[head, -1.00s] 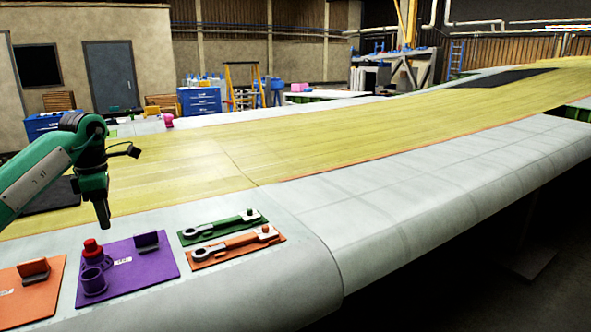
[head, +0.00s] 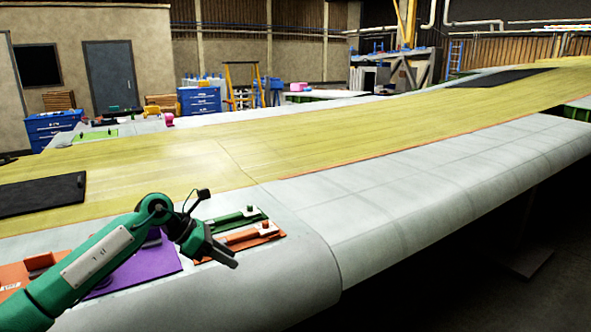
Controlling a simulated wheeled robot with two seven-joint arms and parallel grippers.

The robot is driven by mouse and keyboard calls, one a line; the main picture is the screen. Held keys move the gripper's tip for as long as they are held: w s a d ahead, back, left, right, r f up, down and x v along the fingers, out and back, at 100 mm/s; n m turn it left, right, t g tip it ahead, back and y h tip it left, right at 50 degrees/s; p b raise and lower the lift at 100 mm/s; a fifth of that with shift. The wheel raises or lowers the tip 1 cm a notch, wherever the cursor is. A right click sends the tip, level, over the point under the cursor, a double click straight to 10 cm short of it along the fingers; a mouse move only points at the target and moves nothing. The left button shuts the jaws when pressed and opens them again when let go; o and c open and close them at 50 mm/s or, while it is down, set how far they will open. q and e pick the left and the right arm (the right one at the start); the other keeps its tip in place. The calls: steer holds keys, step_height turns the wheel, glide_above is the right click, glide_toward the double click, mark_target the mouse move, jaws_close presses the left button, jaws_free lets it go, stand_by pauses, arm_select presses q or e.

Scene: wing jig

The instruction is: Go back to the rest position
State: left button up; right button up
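My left gripper (head: 228,258) is at the lower left of the head view, on the end of my green arm. It points right and slightly down, in front of the orange mat with a wrench. I see nothing held in it, but its fingers are too small and side-on to tell whether they are apart. My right gripper is out of view.
A purple mat (head: 166,262) is partly hidden behind my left arm. A green wrench mat (head: 215,220) and an orange wrench mat (head: 268,238) lie right of it. Another orange mat (head: 12,278) lies far left. The wing's grey skin (head: 400,195) is clear to the right.

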arm_select(q)
steer(key=s+d+r+n+t+h, duration=0.1)
steer(key=s+d+n+t+h, duration=0.25)
steer(key=d+n+h, duration=0.2)
steer(key=s+d+r+n+t+h, duration=0.1)
steer(key=s+d+n+t+h, duration=0.3)
steer(key=d, duration=0.3)
steer(key=s+a+f+n+t+y, duration=0.35)
steer(key=a+f+n+y, duration=0.45)
steer(key=n, duration=0.7)
steer(key=s+a+f+n+t+y, duration=0.35)
steer(key=a+f+n+y, duration=0.3)
steer(key=n+y, duration=0.6)
steer(key=s+a+f+n+g+h, duration=0.1)
steer(key=s+a+f+n+g, duration=0.25)
steer(key=s, duration=0.55)
steer(key=s+f+n+g, duration=0.3)
steer(key=s+f+g, duration=0.25)
steer(key=s, duration=0.45)
steer(key=s+a+f+n+g+h, duration=0.1)
steer(key=s+f+n+g, duration=0.4)
steer(key=s, duration=0.4)
step_height(320, 180, down, 30)
steer(key=m, duration=0.1)
steer(key=s+a+f+g, duration=0.1)
steer(key=s+a+f, duration=0.2)
steer(key=s+f, duration=1.6)
step_height(320, 180, down, 3)
steer(key=shift+s+a+r, duration=0.2)
steer(key=shift+s, duration=0.05)
